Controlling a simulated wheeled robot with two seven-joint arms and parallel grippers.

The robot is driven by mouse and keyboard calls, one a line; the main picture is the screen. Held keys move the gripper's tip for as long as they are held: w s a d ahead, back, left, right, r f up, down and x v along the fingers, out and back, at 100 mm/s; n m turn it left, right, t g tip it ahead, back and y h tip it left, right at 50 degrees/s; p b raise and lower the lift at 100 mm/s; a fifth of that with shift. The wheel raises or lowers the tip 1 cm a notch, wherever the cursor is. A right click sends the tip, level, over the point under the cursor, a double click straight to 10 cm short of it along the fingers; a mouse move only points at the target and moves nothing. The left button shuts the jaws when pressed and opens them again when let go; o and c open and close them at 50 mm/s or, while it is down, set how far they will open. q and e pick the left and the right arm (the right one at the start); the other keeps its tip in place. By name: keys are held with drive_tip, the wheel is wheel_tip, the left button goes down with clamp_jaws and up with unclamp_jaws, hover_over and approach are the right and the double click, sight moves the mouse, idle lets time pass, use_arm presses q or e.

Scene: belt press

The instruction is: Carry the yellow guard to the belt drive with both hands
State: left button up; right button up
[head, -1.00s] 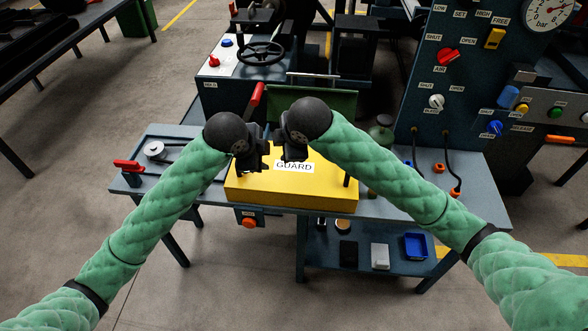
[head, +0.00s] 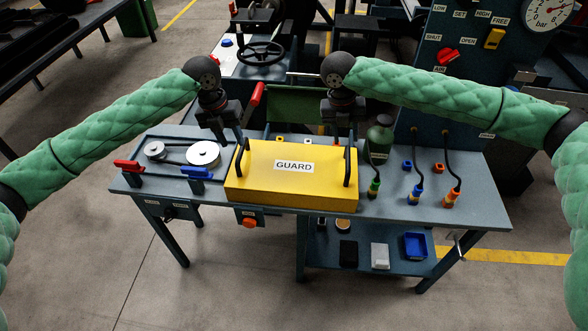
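The yellow guard (head: 290,181), a box labelled GUARD, lies on the front middle of the workbench. It has an upright black handle at each end, the left handle (head: 240,160) and the right handle (head: 348,167). My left gripper (head: 229,139) points down just above and beside the left handle, its fingers apart. My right gripper (head: 343,128) points down above the right handle, its fingers seemingly apart and empty. The belt drive, with a small pulley (head: 154,149) and a larger pulley (head: 203,153), sits on the bench left of the guard.
A red lever (head: 128,165) and a blue lever (head: 196,173) stand in front of the pulleys. A raised red handle (head: 256,97) is behind the guard. A dark green bottle (head: 379,138) and hoses with coloured ends (head: 416,192) are to the right.

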sight(239, 155)
use_arm(q)
drive_tip(key=shift+f, duration=0.15)
use_arm(e)
drive_tip(key=shift+d+f, duration=0.15)
